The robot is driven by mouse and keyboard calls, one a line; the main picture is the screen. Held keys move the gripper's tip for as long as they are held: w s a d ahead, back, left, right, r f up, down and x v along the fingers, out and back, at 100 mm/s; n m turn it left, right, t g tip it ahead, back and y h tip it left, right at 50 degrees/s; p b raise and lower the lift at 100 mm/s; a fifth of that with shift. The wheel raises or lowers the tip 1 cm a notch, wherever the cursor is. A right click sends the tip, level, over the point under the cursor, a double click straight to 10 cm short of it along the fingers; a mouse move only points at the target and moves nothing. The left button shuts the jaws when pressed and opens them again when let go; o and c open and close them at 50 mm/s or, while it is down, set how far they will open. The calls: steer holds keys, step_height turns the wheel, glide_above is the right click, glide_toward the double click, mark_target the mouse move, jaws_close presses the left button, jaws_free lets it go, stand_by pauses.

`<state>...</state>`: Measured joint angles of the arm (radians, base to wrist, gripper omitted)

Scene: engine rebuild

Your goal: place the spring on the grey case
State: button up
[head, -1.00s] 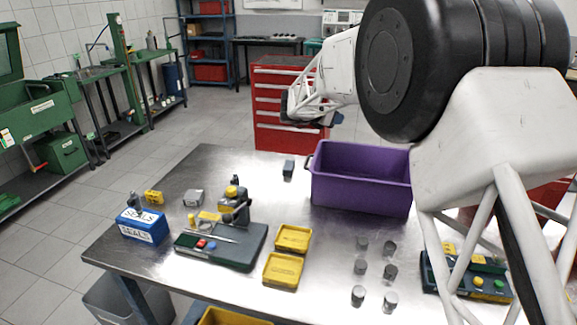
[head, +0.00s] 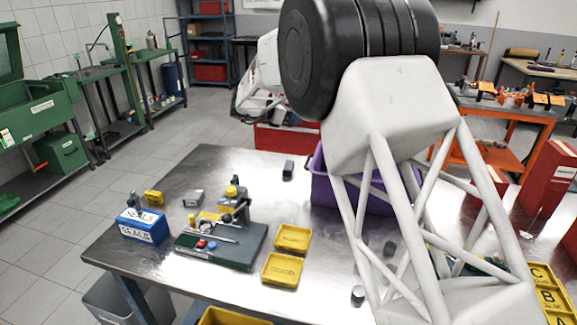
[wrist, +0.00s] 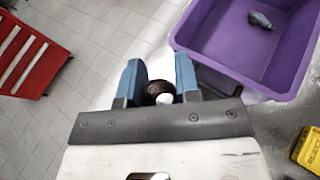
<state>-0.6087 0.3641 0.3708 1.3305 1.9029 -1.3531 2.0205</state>
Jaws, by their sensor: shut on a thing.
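My gripper shows in the wrist view (wrist: 158,86), its two blue fingers shut on a dark round thing (wrist: 150,88) with a pale middle. I cannot tell from its shape whether this is the spring. No other spring is clear to me. In the head view my gripper is far behind the table, above the floor, its fingertips too small to make out.
A purple crate (head: 322,185) stands at the table's back, partly hidden by my arm. Two yellow trays (head: 281,270) lie right of the dark case. A blue seals box (head: 143,226) is at the left edge. A red cabinet (wrist: 30,58) stands beyond the table.

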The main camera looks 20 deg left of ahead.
steer(key=a, duration=0.1)
glide_above(291, 168)
step_height(291, 168, down, 7)
steer(key=shift+w, duration=0.15)
steer(key=shift+a, duration=0.1)
steer(key=shift+f, duration=3.1)
steer(key=shift+f, duration=1.9)
steer(key=shift+f, duration=0.1)
steer(key=o, duration=0.9)
